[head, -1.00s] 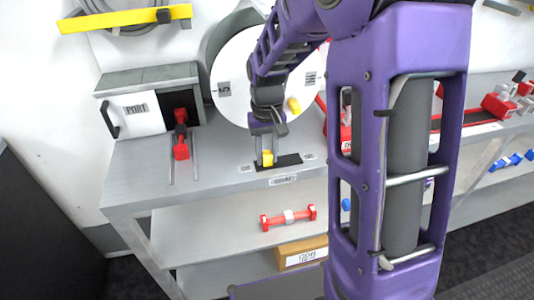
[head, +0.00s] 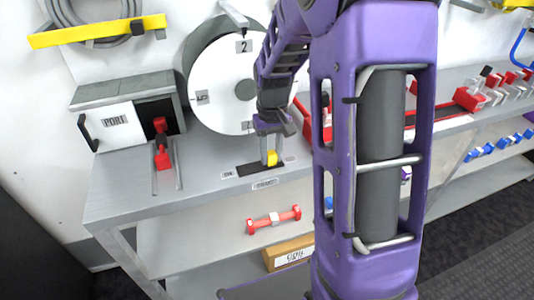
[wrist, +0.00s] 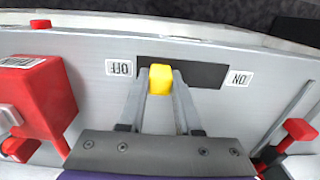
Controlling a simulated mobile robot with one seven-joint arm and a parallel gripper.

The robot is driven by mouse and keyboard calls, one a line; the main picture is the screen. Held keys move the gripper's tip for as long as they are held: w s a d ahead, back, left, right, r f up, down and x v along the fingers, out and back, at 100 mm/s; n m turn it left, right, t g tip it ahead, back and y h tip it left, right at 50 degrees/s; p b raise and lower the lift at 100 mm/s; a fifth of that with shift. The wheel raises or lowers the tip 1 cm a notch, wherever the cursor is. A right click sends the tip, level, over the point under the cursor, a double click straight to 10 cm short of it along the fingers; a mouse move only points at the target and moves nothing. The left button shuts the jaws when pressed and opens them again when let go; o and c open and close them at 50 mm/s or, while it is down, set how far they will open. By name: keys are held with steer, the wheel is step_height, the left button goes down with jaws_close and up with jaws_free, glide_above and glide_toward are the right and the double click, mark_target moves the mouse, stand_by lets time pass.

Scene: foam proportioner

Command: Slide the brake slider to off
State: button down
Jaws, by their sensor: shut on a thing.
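The brake slider is a yellow knob (wrist: 160,79) in a dark slot (wrist: 207,75) on the grey bench top. In the wrist view it sits near the slot end beside the OFF label (wrist: 119,67), with a thin strip of dark slot on that side. The ON label (wrist: 238,78) is beyond the other end. In the head view the knob (head: 271,158) is toward the right end of the slot (head: 250,169). My gripper (head: 268,152) is shut on the knob, one finger on each side; the fingers also show in the wrist view (wrist: 160,92).
A white numbered dial (head: 222,88) stands behind my gripper. A red lever (head: 161,150) and a box marked PORT (head: 110,122) are to the left. A red block (wrist: 35,100) is near my gripper in the wrist view. A shelf below holds a red-ended bar (head: 273,219).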

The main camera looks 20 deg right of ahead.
mark_target(273, 152)
steer(key=c, duration=0.6)
jaws_free()
steer(key=shift+d, duration=0.25)
step_height(273, 152, up, 18)
steer(key=p, duration=0.3)
steer(key=shift+f, duration=0.25)
